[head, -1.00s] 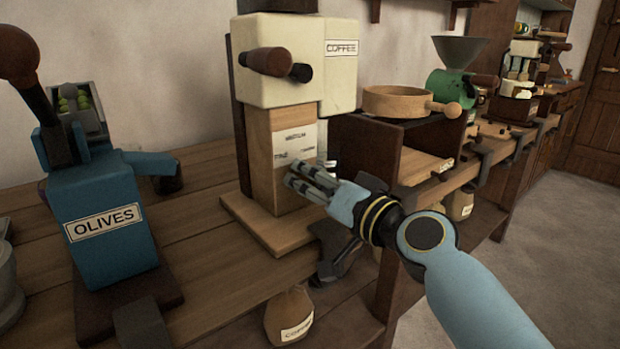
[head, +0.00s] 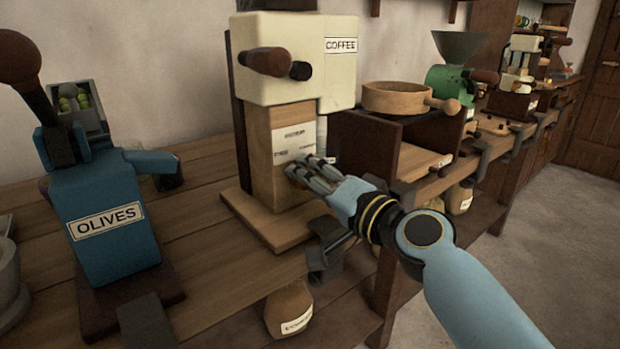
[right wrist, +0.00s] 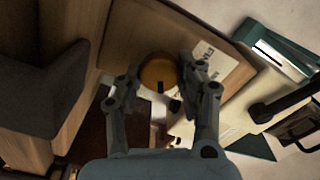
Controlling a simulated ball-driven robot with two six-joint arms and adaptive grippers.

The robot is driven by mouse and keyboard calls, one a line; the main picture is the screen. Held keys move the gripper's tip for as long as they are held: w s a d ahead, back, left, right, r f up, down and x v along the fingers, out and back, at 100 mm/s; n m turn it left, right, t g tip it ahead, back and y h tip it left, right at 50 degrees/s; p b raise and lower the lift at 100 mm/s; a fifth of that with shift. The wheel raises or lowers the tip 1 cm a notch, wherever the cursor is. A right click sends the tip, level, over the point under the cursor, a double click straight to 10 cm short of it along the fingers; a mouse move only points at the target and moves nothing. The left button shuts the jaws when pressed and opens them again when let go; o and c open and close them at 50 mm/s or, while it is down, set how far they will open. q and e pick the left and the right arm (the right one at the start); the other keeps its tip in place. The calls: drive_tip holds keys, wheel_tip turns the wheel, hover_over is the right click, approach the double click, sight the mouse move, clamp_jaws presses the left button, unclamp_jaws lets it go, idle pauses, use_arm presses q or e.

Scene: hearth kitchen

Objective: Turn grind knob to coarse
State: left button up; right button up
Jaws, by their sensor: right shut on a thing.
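The coffee grinder (head: 295,75) has a cream top over a wooden body. A white paper label (head: 292,142) with small lettering is on the body's front. My right gripper (head: 306,172) is at the lower front of this body. In the right wrist view its two fingers are shut on a round orange-brown grind knob (right wrist: 158,70) with a dark mark on its rim. The label (right wrist: 216,62) shows beside it there. In the head view the fingers hide the knob. The label's words are too small to read surely. My left gripper is not in view.
A blue olive press (head: 105,215) stands at the left of the wooden bench (head: 215,275). A wooden sieve (head: 398,98) rests on a dark stand to the right, with a green mill (head: 450,80) beyond. A sack (head: 290,308) sits below the bench edge.

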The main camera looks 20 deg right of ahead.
drive_tip(key=o, duration=1.1)
drive_tip(key=shift+o, duration=0.2)
drive_tip(key=shift+s+d, duration=0.1)
drive_tip(key=v, duration=1.1)
drive_tip(key=shift+s, duration=0.4)
drive_tip(key=shift+d, duration=0.1)
